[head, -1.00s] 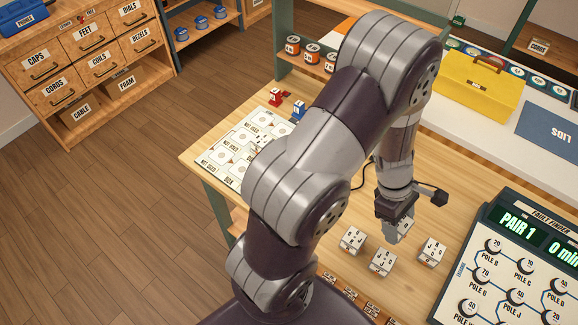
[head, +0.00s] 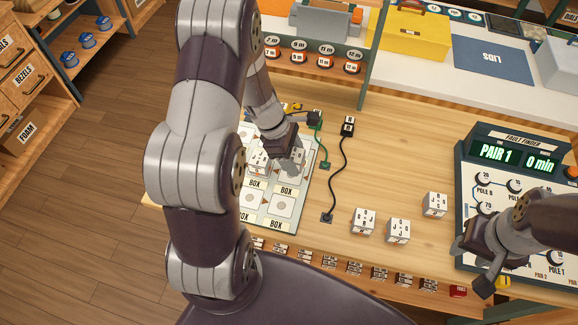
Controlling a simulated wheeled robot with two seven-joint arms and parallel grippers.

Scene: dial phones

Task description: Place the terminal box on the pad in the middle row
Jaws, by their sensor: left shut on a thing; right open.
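My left gripper (head: 287,164) is over the white sheet of pads (head: 268,226), near its right column, and is shut on a terminal box that its fingers mostly hide. A white lettered box (head: 258,161) shows just left of the fingers, over the sheet; I cannot tell whether they touch. Pads labelled BOX show in the sheet's lower part; my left arm covers its left side. Three white lettered boxes stand on the table to the right: one box (head: 364,221), a second box (head: 399,230) and a third box (head: 435,204). My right gripper (head: 478,262) is open and empty over the tester's lower left edge.
The fault finder (head: 516,153) reads PAIR 1 and 0 min at the right. A black cable (head: 343,165) and a green cable (head: 319,141) lie right of the sheet. A shelf post (head: 377,60) stands behind. Table between cables and tester is mostly clear around the boxes.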

